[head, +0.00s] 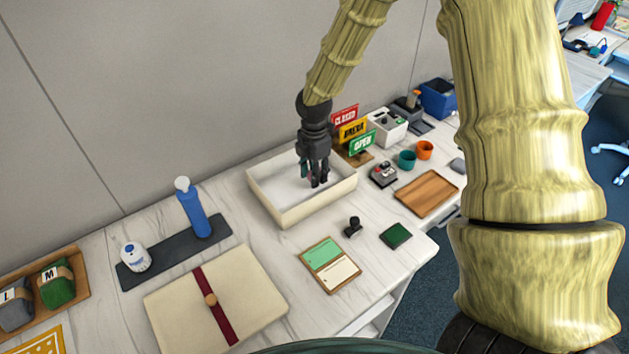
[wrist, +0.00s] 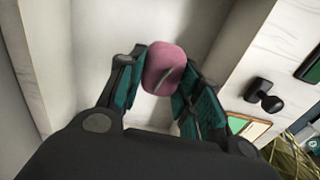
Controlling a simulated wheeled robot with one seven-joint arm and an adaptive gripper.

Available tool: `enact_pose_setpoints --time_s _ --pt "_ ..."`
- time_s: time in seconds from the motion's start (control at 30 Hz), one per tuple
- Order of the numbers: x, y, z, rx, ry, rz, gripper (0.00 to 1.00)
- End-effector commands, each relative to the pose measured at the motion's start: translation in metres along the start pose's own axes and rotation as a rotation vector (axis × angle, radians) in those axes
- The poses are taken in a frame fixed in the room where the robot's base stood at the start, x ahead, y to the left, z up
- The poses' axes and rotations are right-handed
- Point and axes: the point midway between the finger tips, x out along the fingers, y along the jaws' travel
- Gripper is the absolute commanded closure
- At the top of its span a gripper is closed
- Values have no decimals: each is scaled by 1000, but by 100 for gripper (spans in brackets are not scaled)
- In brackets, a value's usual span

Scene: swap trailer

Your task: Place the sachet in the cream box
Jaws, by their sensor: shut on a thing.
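The cream box (head: 290,213) is an open, shallow box on the white marbled table, near the wall. My gripper (head: 316,180) points down over the inside of the box in the head view. In the wrist view my gripper (wrist: 158,92) is shut on a small pink sachet (wrist: 162,68), held between its teal-padded fingers. The pale floor of the cream box (wrist: 130,20) shows behind the sachet. I cannot tell whether the sachet touches the floor of the box. In the head view the sachet is hidden by the fingers.
Open, break and closed signs (head: 352,130) stand just behind the box at right. A black stamp (head: 353,227) and a green-and-cream card board (head: 330,265) lie in front. A blue bottle (head: 195,208) stands on a dark mat to the left. A wooden tray (head: 426,194) lies right.

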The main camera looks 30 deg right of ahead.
Motion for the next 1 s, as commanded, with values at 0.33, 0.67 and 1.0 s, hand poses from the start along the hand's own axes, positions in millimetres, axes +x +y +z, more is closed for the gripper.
enact_pose_setpoints --time_s 0.33,0.67,1.0 --pt "33 0 0 0 -1 -2 82" --pt "39 0 0 0 0 0 82" --pt "42 0 0 0 0 0 44"
